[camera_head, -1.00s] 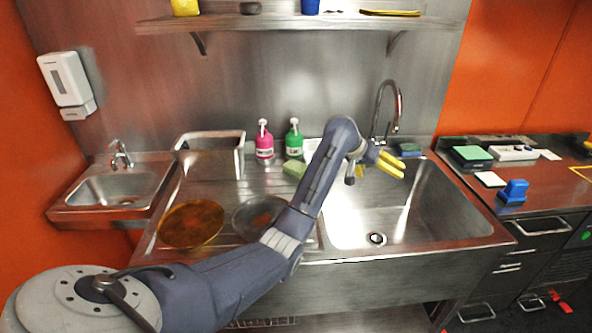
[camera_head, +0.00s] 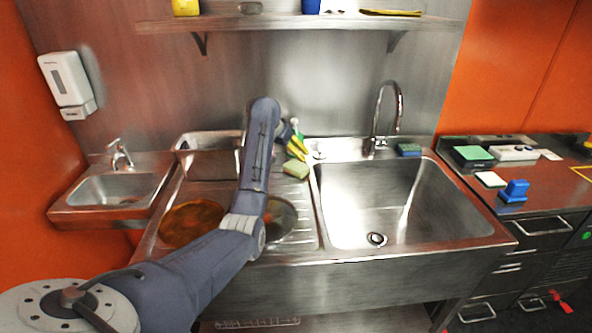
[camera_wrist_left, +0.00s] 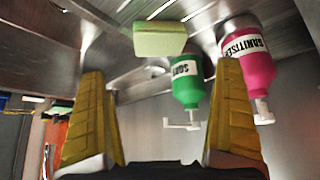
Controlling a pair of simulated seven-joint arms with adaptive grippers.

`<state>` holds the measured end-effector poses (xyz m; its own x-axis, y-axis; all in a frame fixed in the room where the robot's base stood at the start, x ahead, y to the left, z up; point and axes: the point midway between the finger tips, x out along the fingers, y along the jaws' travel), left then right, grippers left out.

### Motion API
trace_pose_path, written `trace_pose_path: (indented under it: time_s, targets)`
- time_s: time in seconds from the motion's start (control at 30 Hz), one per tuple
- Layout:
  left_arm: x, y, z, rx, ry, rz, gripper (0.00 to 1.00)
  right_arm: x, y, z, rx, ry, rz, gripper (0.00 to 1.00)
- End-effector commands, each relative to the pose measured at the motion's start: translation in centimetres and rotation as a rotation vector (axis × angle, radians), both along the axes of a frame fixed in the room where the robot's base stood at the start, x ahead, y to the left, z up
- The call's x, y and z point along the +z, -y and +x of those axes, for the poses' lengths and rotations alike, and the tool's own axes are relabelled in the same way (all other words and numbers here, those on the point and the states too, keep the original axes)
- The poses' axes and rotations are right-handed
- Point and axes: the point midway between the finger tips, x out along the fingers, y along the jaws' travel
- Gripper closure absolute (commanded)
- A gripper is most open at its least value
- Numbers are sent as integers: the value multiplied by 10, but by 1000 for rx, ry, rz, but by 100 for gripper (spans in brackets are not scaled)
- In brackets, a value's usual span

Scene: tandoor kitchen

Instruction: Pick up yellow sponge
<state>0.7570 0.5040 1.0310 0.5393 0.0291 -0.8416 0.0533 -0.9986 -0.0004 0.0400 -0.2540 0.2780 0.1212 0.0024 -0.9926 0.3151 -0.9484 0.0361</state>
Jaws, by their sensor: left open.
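The yellow sponge (camera_head: 296,169), pale yellow with a green side, lies on the steel drainboard just left of the large sink. It also shows in the left wrist view (camera_wrist_left: 160,42), at the top, between and beyond the fingers. My left gripper (camera_head: 297,147) has yellow fingers and is just behind and above the sponge in the head view. In the left wrist view its fingers (camera_wrist_left: 160,120) are spread apart with nothing between them. My right gripper is not in view.
Behind the sponge stand a green soap bottle (camera_wrist_left: 186,85) and a pink sanitiser bottle (camera_wrist_left: 256,70). A blue-green sponge (camera_head: 409,149) lies by the tap (camera_head: 388,115). An orange plate (camera_head: 190,223) is on the drainboard. The large sink (camera_head: 400,205) is empty.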

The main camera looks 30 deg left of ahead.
Motion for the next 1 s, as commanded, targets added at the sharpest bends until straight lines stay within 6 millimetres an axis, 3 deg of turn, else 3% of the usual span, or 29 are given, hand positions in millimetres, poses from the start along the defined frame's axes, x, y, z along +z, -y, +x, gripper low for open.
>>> trace_pose_path:
  time_s: [0.4, 0.77, 1.0]
  targets:
    - [-51, -2, 33, 1, -1, -2, 0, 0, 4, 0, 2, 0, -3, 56]
    - [-64, -2, 41, 1, 0, -1, 0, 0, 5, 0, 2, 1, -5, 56]
    - [-84, -4, 56, 1, -2, -1, 0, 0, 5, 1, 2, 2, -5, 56]
